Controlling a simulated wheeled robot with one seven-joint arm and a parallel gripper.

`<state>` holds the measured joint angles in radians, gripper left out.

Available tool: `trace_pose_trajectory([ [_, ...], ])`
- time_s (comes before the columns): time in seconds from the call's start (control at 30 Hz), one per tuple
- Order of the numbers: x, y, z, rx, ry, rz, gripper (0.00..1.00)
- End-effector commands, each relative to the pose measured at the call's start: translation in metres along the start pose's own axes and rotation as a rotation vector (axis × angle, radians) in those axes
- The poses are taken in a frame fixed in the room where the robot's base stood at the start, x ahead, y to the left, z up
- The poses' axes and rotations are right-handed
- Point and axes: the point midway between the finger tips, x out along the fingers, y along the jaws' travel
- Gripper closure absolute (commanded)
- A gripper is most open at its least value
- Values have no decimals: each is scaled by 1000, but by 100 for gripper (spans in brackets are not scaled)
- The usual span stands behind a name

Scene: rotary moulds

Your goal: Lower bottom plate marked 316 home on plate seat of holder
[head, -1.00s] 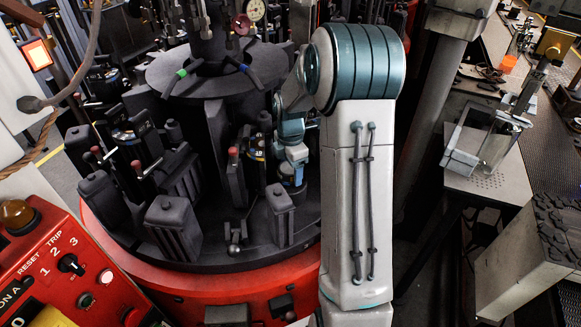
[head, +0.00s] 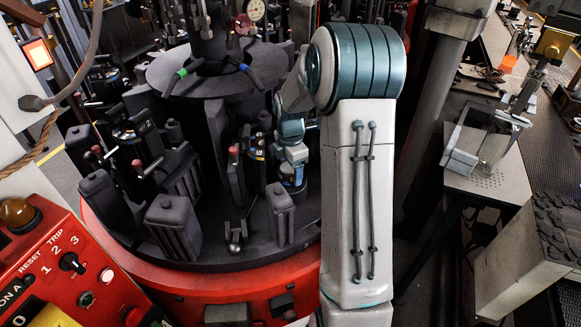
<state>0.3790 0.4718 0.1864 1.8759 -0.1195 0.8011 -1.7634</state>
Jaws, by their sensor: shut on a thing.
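My arm reaches over the rotary mould machine, and my gripper (head: 293,184) is low among the dark moulds, right of the middle. It is small and partly hidden by my own wrist and the dark parts around it. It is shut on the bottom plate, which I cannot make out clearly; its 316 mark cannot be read. The holder and its plate seat are not clearly distinguishable under the gripper. I cannot tell whether the plate touches the seat.
Dark mould blocks (head: 174,228) stand on the round table, one block (head: 280,213) just below my gripper. Upright levers with red knobs (head: 234,150) stand to its left. A red control panel (head: 60,270) is front left. A grey side table (head: 492,182) is at right.

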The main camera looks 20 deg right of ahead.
Motion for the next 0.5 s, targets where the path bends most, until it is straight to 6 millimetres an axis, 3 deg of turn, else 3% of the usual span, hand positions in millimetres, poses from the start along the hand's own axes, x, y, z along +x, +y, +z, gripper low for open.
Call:
trace_pose_trajectory([
  [0.5, 12, -4, -2, 5, 8, -13, 62],
])
